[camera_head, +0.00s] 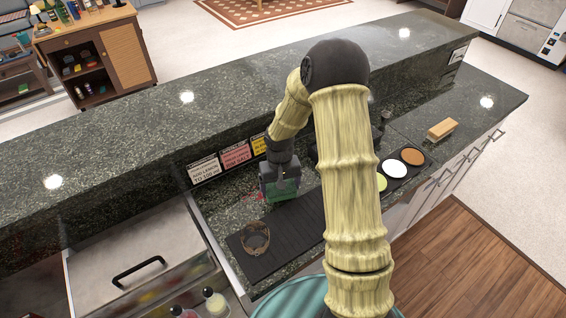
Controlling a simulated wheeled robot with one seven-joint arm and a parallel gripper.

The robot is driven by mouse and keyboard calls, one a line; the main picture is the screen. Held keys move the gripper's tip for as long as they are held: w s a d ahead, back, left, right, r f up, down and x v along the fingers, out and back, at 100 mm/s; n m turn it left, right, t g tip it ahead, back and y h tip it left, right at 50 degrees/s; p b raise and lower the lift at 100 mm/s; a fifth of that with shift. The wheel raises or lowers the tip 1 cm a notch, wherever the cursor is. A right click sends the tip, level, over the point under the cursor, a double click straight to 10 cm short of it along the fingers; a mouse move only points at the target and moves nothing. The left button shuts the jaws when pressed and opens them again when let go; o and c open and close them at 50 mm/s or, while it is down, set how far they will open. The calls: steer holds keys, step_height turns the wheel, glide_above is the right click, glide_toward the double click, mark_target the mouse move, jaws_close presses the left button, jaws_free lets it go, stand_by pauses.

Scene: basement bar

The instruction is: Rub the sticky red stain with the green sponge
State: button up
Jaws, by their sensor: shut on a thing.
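My gripper (280,188) points down over the lower counter, left of my arm. It is shut on the green sponge (284,192), which shows between and below the fingers. A bit of the red stain (260,197) shows on the dark stone counter just left of the sponge. The rest of the stain is hidden behind the gripper and sponge. I cannot tell whether the sponge touches the counter.
A black bar mat (285,235) lies in front of the sponge, with a brown glass (255,238) on it. Small cards (235,155) line the raised ledge behind. Right of my arm are round colored dishes (395,168) and a wooden block (442,129). Bottles (215,302) stand at the front left.

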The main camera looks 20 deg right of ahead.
steer(key=shift+s, duration=0.1)
steer(key=shift+w+r+p, duration=0.3)
steer(key=shift+r+p, duration=0.2)
steer(key=w+r+n+p, duration=0.4)
steer(key=p, duration=0.1)
steer(key=shift+r+p, duration=0.1)
steer(key=shift+p, duration=0.2)
